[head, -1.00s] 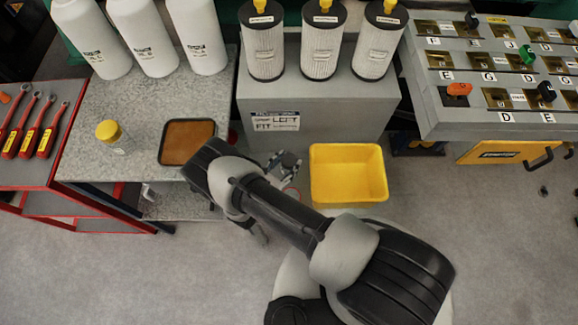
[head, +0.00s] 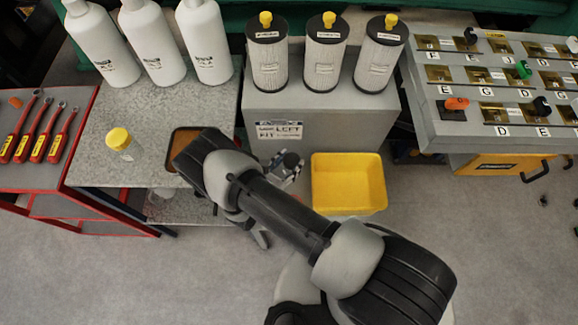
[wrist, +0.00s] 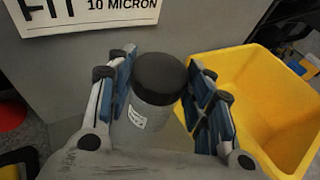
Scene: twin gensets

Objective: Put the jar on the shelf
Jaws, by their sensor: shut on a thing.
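A jar with a dark lid and a pale label (wrist: 158,85) stands between the blue-padded fingers of my gripper (wrist: 160,105) in the wrist view. My gripper is shut on it. In the head view my gripper (head: 285,170) is in front of the grey filter cabinet, left of the yellow bin, and the jar's dark lid (head: 291,160) shows there. A lower shelf (head: 185,208) lies under the speckled bench at left. My arm and the bench top hide much of it.
The yellow bin (head: 348,185) is close on the right. The bench (head: 135,85) carries bottles, a yellow-capped container (head: 120,141) and a brown-lined tray (head: 184,142), partly behind my arm. The cabinet (head: 330,118) with filters stands behind. Red tool cart (head: 70,180) at left.

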